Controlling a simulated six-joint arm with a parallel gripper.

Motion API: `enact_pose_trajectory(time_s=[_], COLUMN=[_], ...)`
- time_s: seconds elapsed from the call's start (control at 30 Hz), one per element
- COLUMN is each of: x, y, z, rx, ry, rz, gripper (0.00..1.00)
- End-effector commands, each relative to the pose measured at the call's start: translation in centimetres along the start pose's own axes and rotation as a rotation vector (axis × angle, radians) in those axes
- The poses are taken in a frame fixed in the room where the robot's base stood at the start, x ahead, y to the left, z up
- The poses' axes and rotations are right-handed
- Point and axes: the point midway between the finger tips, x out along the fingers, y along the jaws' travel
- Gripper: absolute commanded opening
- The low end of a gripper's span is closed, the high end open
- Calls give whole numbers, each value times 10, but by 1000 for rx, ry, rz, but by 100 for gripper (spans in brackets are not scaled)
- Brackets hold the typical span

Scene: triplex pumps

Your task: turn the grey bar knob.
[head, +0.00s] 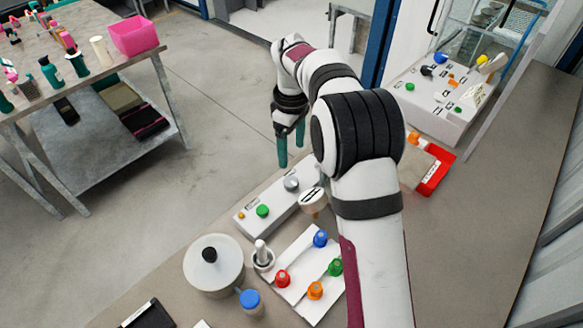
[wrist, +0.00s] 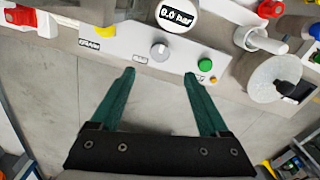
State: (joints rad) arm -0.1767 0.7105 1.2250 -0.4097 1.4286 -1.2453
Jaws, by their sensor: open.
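The grey bar knob (wrist: 160,52) is a round grey knob on the white control box (wrist: 133,42). In the head view the knob (head: 291,184) sits near the middle of the same box. My gripper (wrist: 160,75) is open, with two green fingers spread apart and nothing between them. In the wrist view the knob appears just beyond the fingertips, roughly centred between them. In the head view my gripper (head: 291,157) is above and behind the box, apart from the knob.
A round gauge reading "0.0 bar" (wrist: 178,14) stands beside the knob. A green button (wrist: 205,64) and a small orange one (head: 241,215) are on the same box. A panel with coloured knobs (head: 300,268) and a round white vessel (head: 213,275) stand nearby.

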Motion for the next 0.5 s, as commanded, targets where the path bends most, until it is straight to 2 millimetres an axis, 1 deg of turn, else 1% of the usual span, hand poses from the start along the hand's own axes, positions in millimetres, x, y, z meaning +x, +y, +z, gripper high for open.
enact_pose_trajectory(time_s=[0.03, 0.2, 0.3, 0.4, 0.5], x=[16, 66, 88, 102, 109], y=[-1, -1, -1, -1, 0], z=[1, 1, 1, 1, 0], rx=[0, 1, 2, 3, 4], ry=[-4, -3, -1, 0, 1], rz=[-6, -4, -3, -3, -1], gripper=[79, 79, 79, 79, 79])
